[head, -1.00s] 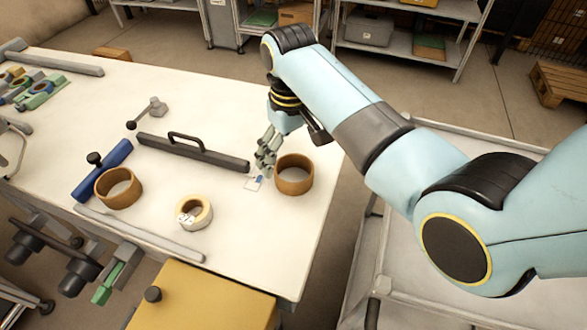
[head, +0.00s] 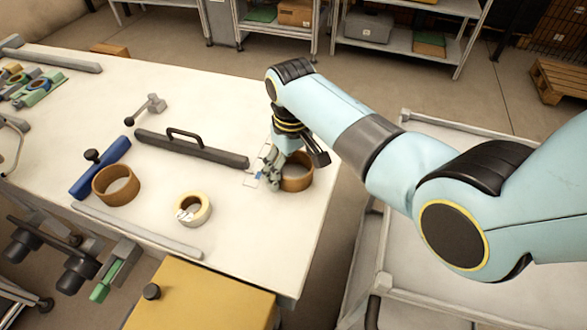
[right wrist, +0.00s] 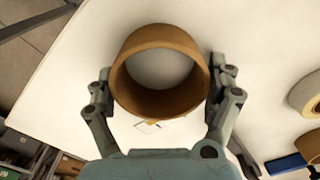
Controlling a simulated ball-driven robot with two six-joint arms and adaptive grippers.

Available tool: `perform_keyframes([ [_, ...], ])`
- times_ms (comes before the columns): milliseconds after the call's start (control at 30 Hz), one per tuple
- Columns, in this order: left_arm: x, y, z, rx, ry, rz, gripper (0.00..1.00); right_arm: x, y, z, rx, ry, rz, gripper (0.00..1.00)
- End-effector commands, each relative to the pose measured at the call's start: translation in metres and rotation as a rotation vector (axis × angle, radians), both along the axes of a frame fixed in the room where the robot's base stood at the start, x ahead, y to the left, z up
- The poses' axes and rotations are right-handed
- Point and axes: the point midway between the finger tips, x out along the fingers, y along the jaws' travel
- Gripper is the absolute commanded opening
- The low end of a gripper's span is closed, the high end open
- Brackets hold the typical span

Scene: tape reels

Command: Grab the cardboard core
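A brown cardboard core (head: 298,184) stands on the white table near its right edge. It also shows in the right wrist view (right wrist: 160,104), with its open top facing the camera. My right gripper (head: 288,172) is open and lowered at this core. In the right wrist view the fingers (right wrist: 160,92) are on opposite outer sides of the core. The gap at the left finger is small; I cannot tell whether the right finger touches. A second brown core (head: 102,186) stands at the left of the table. My left gripper is not in view.
A cream tape roll (head: 205,211) lies between the two cores. A dark bar with a handle (head: 190,150) lies left of the gripper. A yellow box (head: 205,300) is at the front.

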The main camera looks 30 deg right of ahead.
Motion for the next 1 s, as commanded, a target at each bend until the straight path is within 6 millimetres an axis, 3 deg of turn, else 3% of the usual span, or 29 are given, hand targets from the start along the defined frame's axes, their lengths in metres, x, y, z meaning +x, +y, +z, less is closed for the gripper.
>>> perform_keyframes([
  [167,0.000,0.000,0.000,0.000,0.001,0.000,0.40,0.000,0.000,0.000,-0.001,0.000,0.000,0.53],
  [633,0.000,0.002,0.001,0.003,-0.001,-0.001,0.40,0.000,0.000,0.004,0.000,0.000,0.000,0.51],
  [767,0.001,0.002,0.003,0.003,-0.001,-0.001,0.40,0.000,0.000,0.017,0.000,-0.002,0.000,0.51],
  [900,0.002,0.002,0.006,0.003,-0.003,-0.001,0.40,0.001,0.000,0.044,0.000,-0.005,0.000,0.51],
  [1000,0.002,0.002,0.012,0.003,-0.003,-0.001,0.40,-0.021,-0.004,0.053,-0.001,0.001,0.000,0.51],
])
